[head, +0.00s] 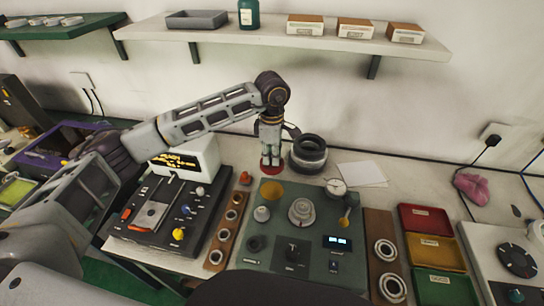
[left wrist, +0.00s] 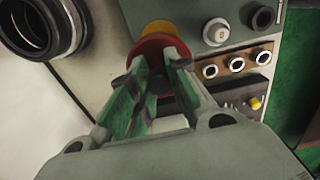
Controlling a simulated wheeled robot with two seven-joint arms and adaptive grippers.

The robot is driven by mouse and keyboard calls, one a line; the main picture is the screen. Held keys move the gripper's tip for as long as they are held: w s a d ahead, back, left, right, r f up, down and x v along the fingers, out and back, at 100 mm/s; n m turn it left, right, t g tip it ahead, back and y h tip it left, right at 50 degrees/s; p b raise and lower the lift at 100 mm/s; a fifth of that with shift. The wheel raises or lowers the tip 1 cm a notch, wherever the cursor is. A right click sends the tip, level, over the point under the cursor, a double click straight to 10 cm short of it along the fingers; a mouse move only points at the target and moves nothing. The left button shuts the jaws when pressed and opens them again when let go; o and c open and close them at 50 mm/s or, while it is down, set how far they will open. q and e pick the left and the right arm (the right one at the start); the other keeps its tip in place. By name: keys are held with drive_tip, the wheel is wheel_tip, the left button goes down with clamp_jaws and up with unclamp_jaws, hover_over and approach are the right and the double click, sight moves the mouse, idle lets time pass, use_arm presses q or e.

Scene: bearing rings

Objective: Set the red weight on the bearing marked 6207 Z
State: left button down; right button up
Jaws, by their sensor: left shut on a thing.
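My left gripper (head: 271,158) points down at the back of the table, shut on the red weight (head: 271,170). In the left wrist view the red weight (left wrist: 152,40) is a round red disc between the tips of the left gripper (left wrist: 158,65). Bearing rings sit on a brown strip (head: 222,238) left of the green panel, with several rings in a row, and on a brown board (head: 378,225) at its right. A stack of dark large rings (head: 308,155) stands just right of the gripper. I cannot read any bearing marking. My right gripper is not in view.
A green panel (head: 260,225) with knobs and a display fills the middle. A black device (head: 160,215) is at left; red, yellow and green trays (head: 425,220) are at right. White paper (head: 360,174) lies behind.

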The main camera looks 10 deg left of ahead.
use_arm(q)
drive_tip(key=shift+r, duration=0.85)
drive_tip(key=shift+r+p, duration=0.3)
drive_tip(key=shift+p, duration=0.05)
drive_tip(key=shift+r, duration=0.8)
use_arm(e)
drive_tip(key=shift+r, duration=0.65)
